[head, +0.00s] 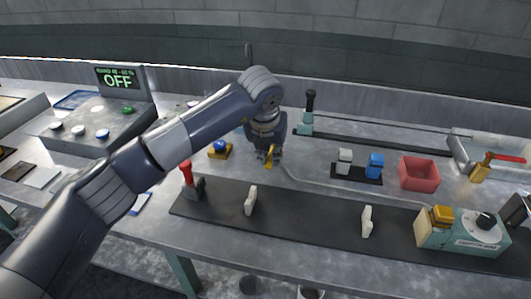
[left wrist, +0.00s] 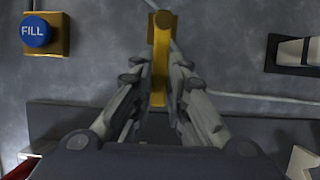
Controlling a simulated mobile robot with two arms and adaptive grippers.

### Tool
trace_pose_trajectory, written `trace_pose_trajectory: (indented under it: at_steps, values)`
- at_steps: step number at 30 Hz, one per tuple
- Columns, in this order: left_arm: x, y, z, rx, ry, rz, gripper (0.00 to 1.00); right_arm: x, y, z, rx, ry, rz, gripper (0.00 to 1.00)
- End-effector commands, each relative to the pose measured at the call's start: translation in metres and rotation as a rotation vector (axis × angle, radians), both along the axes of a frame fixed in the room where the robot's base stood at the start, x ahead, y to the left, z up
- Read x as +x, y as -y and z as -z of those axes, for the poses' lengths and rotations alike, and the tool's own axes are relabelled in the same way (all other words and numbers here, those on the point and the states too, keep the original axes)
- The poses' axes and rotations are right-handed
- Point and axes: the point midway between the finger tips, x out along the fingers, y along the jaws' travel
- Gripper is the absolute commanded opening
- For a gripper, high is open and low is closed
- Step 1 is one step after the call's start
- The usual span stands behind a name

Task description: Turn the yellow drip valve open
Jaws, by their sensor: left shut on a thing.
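The yellow drip valve shows in the left wrist view (left wrist: 162,24) as a yellow block with a long yellow lever pointing down the picture. In the head view a bit of its yellow (head: 271,152) shows at my left gripper's fingers. My left gripper (head: 267,158) points down over the bench, shut on the lever. In the left wrist view its two fingers (left wrist: 160,85) lie on either side of the lever. The fingers hide part of the lever in the head view. My right gripper is not in view.
A blue FILL button (left wrist: 36,31) on a yellow base sits left of the valve. A dark strip (head: 310,222) with a red-handled clamp (head: 187,174) and cream posts lies in front. A red bin (head: 418,174) and teal machine (head: 462,232) stand right. Thin tubing runs right.

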Motion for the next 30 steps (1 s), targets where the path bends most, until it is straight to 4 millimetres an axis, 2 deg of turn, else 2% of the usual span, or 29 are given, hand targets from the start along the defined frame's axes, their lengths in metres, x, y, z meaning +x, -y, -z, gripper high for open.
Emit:
trace_pose_trajectory:
  at_steps: [5,6,9,20,25,30]
  values:
    - [0.001,0.0,-0.002,-0.003,0.004,-0.002,0.0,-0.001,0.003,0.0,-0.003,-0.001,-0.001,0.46]
    - [0.001,0.0,-0.002,-0.003,0.004,-0.002,0.17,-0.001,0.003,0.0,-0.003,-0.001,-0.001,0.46]
    - [0.001,0.0,-0.002,-0.003,0.004,-0.002,0.35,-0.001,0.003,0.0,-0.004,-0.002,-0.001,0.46]
    - [0.0,-0.001,-0.003,-0.002,0.002,-0.001,0.35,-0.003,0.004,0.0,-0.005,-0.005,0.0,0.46]
    - [-0.007,-0.003,-0.023,-0.002,0.006,-0.001,0.35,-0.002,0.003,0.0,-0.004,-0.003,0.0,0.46]
    - [-0.021,-0.005,-0.058,-0.003,0.007,-0.001,0.35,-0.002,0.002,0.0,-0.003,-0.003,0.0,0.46]
